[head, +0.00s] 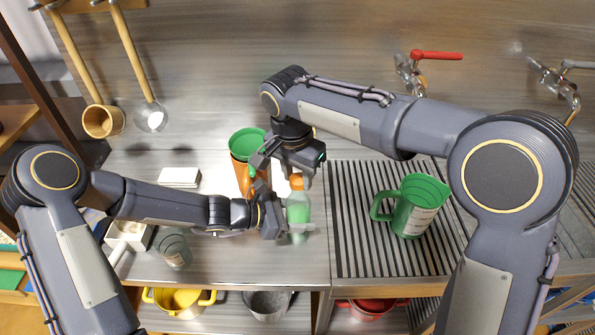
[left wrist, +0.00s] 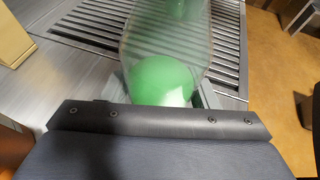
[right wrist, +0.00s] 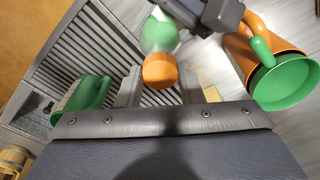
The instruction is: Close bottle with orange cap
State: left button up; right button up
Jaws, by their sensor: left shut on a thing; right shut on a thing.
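The clear bottle with green contents (head: 299,214) stands upright near the seam between counter and ribbed drainboard. My left gripper (head: 295,226) is shut on its body from the left; the left wrist view shows the bottle's green contents (left wrist: 162,80) between the fingers. The orange cap (head: 297,182) is at the bottle's top. My right gripper (head: 298,172) is shut on the cap from above; the cap also shows between the fingers in the right wrist view (right wrist: 160,71). The cap lines up with the neck, but I cannot tell whether it is fully seated.
An orange jug (head: 237,170) with a green rim stands close behind-left of the grippers. A green jug (head: 418,205) stands on the drainboard (head: 360,255) to the right. A glass jar (head: 174,250) and a white block (head: 180,177) are at left. Taps (head: 410,70) stick out behind.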

jog(key=shift+f, duration=0.2)
jog(key=m, duration=0.5)
jog(key=shift+a+m+g, duration=0.1)
jog(key=shift+m+g, duration=0.2)
jog(key=m, duration=0.5)
jog(key=shift+w+m+g+h, duration=0.15)
jog(key=shift+m+g+h, duration=0.15)
jog(key=shift+m, duration=0.1)
jog(key=m, duration=0.6)
jog(key=shift+w+g, duration=0.1)
jog(key=shift+g, duration=0.3)
jog(key=m, duration=0.5)
jog(key=shift+y, duration=0.4)
jog(key=o, duration=0.9)
jog(key=shift+r, duration=2.2)
